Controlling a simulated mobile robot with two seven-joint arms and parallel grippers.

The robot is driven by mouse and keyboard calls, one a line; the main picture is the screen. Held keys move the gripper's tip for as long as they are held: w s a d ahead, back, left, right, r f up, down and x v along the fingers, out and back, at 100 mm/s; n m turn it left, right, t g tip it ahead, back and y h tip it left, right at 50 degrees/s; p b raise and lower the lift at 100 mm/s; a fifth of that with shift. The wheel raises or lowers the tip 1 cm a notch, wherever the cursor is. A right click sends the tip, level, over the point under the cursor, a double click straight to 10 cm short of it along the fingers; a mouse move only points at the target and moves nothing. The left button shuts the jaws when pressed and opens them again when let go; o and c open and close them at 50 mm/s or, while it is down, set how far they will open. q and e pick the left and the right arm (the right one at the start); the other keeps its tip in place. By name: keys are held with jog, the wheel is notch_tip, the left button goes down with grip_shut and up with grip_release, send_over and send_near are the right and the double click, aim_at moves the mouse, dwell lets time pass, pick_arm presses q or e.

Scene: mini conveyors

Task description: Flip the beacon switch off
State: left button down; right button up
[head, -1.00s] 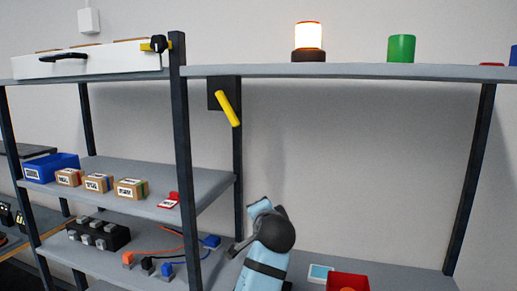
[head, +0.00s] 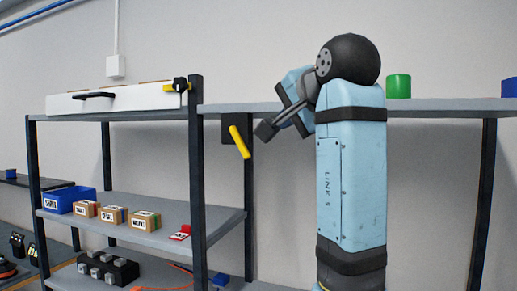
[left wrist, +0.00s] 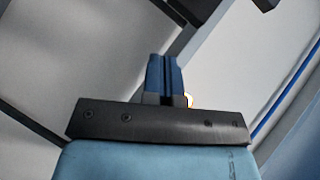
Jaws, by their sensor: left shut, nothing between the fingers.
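The switch is a yellow lever (head: 240,142) on a black plate (head: 229,128), fixed under the upper shelf near the dark post. The lever slants, its lower end to the right. My left gripper (head: 265,131) is just right of the lever with a small gap. It shows in the left wrist view (left wrist: 162,76) with its fingers shut and nothing between them. In the head view the beacon is hidden behind my arm. My right gripper is not in view.
The upper shelf (head: 440,104) holds a green cylinder (head: 398,86). A white box (head: 120,98) with a black handle stands at upper left. A blue bin (head: 68,198) and small cartons (head: 115,215) stand on the middle shelf. The dark post (head: 196,170) stands left of the lever.

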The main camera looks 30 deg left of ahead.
aim_at(240, 142)
pick_arm(q)
jog(key=shift+w+a, duration=0.15)
jog(key=s+a+f+p+x, duration=0.1)
jog(key=s+p+x, duration=0.1)
jog(key=x, duration=1)
jog(key=shift+a+f, duration=0.2)
jog(key=shift+a, duration=0.15)
